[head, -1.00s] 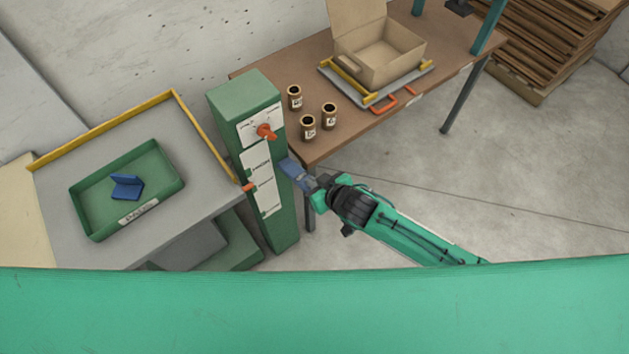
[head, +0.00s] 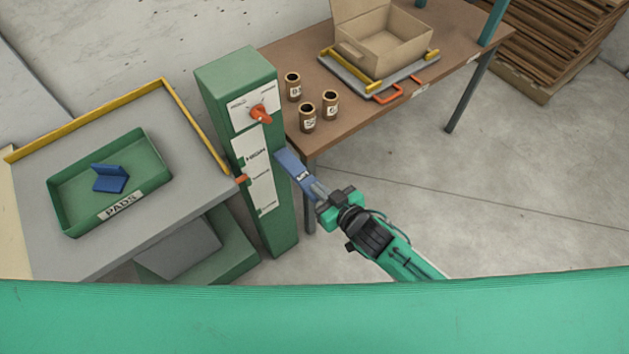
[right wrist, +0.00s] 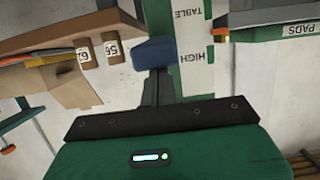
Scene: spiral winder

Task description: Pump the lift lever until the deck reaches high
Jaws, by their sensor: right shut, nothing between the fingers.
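The green lift column (head: 238,85) stands left of centre in the head view. The blue lift lever (head: 292,168) sticks out from its right side, sloping down to the right. The grey deck (head: 190,125) with yellow edge rails is left of the column. An orange pointer (head: 241,180) sits around the middle mark of the scale (head: 259,178), below HIGH. My right gripper (head: 318,191) is shut and empty, its tips at the lever's outer end. In the right wrist view the blue lever end (right wrist: 154,53) is right beyond the fingers (right wrist: 155,88); contact is unclear. My left gripper is out of view.
A green PADS tray (head: 62,208) holding a blue piece (head: 110,178) lies on the deck. An orange knob (head: 260,113) is on the column. The brown table (head: 300,55) behind carries several cans and an open box (head: 385,45).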

